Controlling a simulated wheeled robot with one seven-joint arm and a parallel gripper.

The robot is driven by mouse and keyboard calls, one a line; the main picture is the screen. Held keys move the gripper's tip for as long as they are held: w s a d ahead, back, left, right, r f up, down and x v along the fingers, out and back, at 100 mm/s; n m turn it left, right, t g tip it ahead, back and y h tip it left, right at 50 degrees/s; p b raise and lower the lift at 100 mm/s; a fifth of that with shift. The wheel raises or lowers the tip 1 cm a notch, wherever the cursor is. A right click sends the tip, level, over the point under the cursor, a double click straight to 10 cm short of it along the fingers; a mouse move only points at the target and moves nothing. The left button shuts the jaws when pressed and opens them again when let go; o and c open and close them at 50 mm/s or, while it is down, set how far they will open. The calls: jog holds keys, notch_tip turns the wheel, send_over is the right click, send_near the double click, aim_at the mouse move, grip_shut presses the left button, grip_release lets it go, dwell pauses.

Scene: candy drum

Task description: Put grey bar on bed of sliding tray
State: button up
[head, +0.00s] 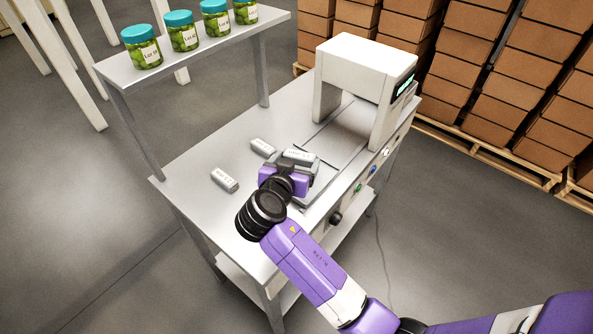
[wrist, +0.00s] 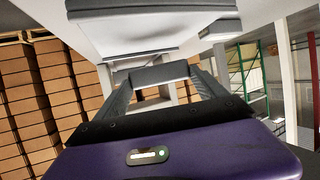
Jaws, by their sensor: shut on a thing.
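A grey bar (head: 299,156) with a printed label is held in my gripper (head: 298,166), over the near part of the table. In the wrist view, my gripper (wrist: 162,84) is shut on the grey bar (wrist: 160,73), which lies across between the two fingers. The sliding tray (head: 316,186) shows as a grey plate beside and below the gripper, in front of the white arch machine (head: 352,66). My gripper hides part of its bed. I cannot tell whether the held bar touches the tray.
Two more grey bars, one nearer (head: 225,180) and one farther (head: 263,147), lie on the table (head: 185,185) left of my gripper. Several green jars (head: 183,33) stand on the raised shelf (head: 200,58). Stacked cartons (head: 460,70) stand behind. The table's front-left area is clear.

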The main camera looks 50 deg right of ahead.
jog(key=shift+f, duration=2)
jog(key=shift+f, duration=0.15)
jog(key=o, duration=1.3)
jog(key=shift+o, duration=0.2)
jog(key=shift+r, duration=0.2)
jog(key=b+v, duration=0.1)
jog(key=v, duration=1.1)
jog(key=shift+b, duration=0.3)
